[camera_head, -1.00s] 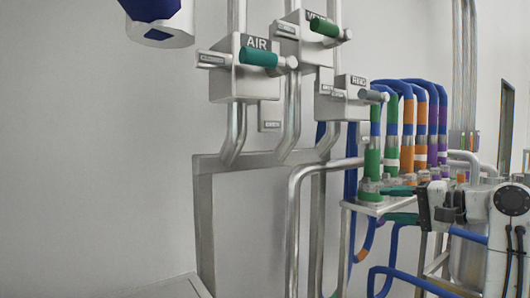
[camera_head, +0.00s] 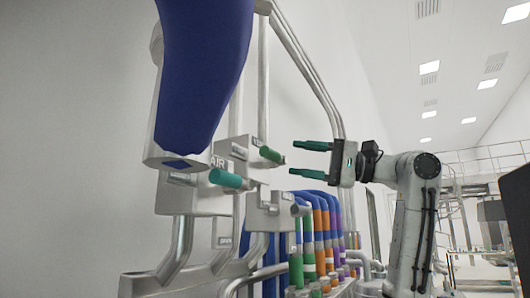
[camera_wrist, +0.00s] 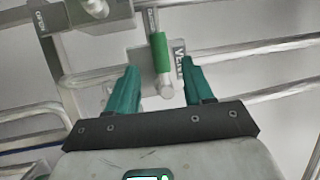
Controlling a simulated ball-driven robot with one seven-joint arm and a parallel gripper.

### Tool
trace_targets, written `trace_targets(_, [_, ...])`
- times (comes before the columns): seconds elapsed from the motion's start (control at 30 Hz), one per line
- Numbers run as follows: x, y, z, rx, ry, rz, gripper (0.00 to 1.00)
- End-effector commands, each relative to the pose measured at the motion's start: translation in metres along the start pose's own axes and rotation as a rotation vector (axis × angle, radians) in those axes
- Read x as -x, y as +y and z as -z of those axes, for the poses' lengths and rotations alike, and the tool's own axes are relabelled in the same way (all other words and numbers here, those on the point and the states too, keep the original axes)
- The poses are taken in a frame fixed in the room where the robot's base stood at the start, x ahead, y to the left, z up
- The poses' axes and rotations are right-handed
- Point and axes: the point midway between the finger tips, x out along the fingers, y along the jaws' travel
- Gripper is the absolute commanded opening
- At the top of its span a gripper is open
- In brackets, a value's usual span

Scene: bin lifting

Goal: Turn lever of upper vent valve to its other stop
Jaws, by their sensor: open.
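The vent valve shows in the wrist view with its VENT plate (camera_wrist: 180,59) and a green lever (camera_wrist: 160,52). The lever is upright in that picture and appears between the two fingertips. In the head view the green lever (camera_head: 270,155) points right and slightly down; its plate is mostly hidden. My gripper (camera_head: 291,158) is open and empty, with its teal fingers pointing left at the lever. In the head view its tips stop a little short of the lever's end. My gripper also shows in the wrist view (camera_wrist: 160,67), one finger on each side of the lever.
The AIR valve with a teal lever (camera_head: 229,179) sits lower left of the vent lever. Another valve (camera_head: 280,210) is below. Colour-banded hoses (camera_head: 318,235) stand beneath my gripper. A large blue and grey body (camera_head: 200,75) hangs at upper left.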

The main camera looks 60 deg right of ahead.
Motion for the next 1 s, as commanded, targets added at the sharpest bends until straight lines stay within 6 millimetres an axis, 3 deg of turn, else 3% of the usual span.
trace_targets(0.2, [-0.042,-0.002,0.0,0.0,-0.002,-0.002,0.52])
trace_targets(0.4, [-0.067,-0.001,0.0,0.0,-0.001,0.0,0.52])
trace_targets(0.83, [-0.076,0.001,0.0,0.002,0.0,0.0,0.52])
trace_targets(1.0, [-0.076,0.0,0.0,0.002,0.0,0.0,0.35])
